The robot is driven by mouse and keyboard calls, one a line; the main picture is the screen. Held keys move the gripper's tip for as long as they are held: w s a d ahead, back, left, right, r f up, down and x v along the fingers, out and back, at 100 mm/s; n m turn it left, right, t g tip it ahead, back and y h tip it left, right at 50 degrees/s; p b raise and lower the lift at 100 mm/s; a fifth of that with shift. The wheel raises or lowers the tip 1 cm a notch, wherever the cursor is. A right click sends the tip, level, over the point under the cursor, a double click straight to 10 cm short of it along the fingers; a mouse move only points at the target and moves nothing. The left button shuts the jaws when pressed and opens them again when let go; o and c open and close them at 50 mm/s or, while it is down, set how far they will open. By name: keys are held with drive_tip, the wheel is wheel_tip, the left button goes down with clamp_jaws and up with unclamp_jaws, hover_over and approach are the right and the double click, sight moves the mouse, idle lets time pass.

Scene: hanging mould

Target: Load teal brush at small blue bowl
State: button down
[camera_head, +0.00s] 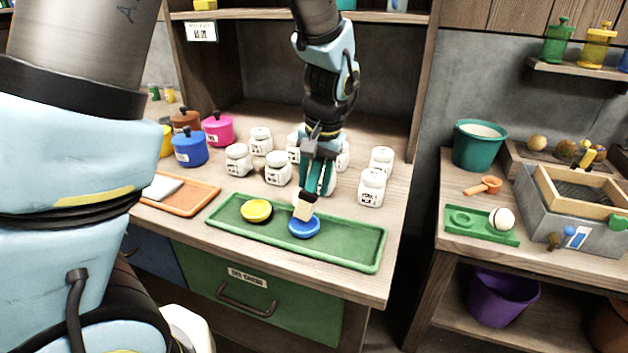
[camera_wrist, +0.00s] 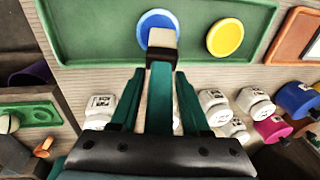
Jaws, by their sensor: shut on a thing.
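My gripper (camera_head: 318,168) is shut on the teal brush, whose handle (camera_wrist: 160,105) runs between the two fingers in the wrist view. The brush's pale bristle tip (camera_head: 304,209) points down at the small blue bowl (camera_head: 304,229), and in the wrist view it overlaps the near part of the bowl (camera_wrist: 154,24). I cannot tell for sure whether the bristles touch the blue contents. A small yellow bowl (camera_head: 256,210) stands to the left of the blue one. Both bowls are in the long green tray (camera_head: 350,248).
Several white labelled jars (camera_head: 277,168) stand close behind the tray, around my gripper. An orange tray (camera_head: 181,194) and coloured pots (camera_head: 190,148) are at the left. A side table at the right holds a teal bucket (camera_head: 480,150) and a small green tray (camera_head: 470,232).

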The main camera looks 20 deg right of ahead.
drive_tip(key=shift+f, duration=0.5)
idle(1.2)
drive_tip(key=shift+r, duration=0.1)
wheel_tip(320, 180, up, 7)
drive_tip(key=p, duration=0.6)
idle(0.5)
